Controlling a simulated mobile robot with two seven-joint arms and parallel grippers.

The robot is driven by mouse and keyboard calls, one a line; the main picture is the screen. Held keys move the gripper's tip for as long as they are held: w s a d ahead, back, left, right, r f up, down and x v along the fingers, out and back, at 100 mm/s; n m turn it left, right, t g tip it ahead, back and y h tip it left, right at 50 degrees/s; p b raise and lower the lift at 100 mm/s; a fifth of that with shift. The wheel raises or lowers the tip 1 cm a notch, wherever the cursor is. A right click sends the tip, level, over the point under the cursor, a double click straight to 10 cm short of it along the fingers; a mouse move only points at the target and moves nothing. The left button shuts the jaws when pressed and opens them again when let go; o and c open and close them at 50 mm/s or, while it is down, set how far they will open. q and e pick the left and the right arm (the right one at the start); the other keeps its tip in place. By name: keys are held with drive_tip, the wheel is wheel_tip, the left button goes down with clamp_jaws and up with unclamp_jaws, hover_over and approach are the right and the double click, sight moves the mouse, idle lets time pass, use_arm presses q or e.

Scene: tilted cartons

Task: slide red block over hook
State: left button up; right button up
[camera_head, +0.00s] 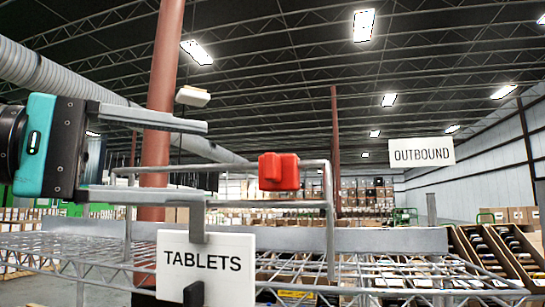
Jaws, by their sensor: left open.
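The red block (279,171) sits at the top rail of a grey wire frame, near the middle of the view. Whether it is threaded on the rail or in front of it, I cannot tell. My left gripper (206,160) comes in from the left, with one finger above the other. It is open, with nothing gripped between the fingers, and its tips are left of the red block, apart from it in the picture. A grey bracket (197,222) shows below the lower finger at the TABLETS sign. Which part is the hook is unclear. My right gripper is not in view.
The white TABLETS sign (231,268) stands in front of a wire shelf (80,245). Tilted cartons (480,250) with dark items stand at the right. A red-brown column (162,75) is behind the gripper. An OUTBOUND sign (421,152) is farther back.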

sight(264, 165)
use_arm(q)
drive_tip(key=p+x, duration=0.2)
drive_tip(key=x, duration=0.8)
drive_tip(key=shift+r+p, duration=0.1)
drive_tip(key=shift+p, duration=0.25)
drive_tip(key=shift+w+d, duration=0.2)
drive_tip(key=shift+d, duration=0.15)
drive_tip(key=shift+a, duration=0.1)
drive_tip(key=c, duration=1)
drive_tip(key=shift+r, duration=0.15)
clamp_jaws()
